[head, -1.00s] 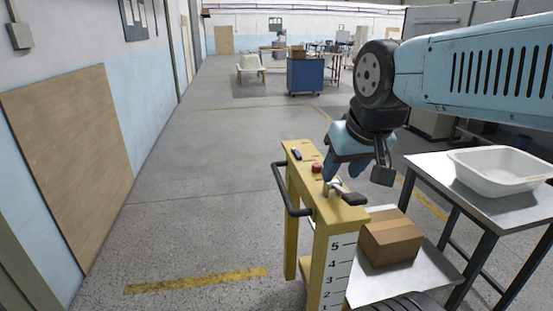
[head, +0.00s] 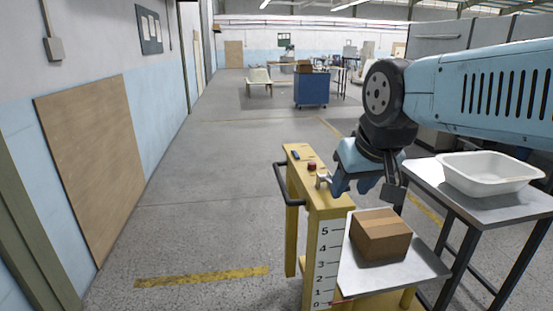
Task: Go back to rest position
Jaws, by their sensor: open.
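My gripper (head: 366,190) is open at the end of my blue arm, in the right half of the head view. It hangs beside the top of a yellow stand (head: 327,205), just right of a small metal lever or switch (head: 323,181) on it. Whether the fingers touch the lever I cannot tell. A red button (head: 311,166) and a small dark blue item (head: 295,155) sit on the stand's top. No held object shows in the gripper.
A cardboard box (head: 380,236) rests on a metal plate beside the stand's numbered scale (head: 323,262). A blue cabinet (head: 311,91) stands far back. The floor at left is clear.

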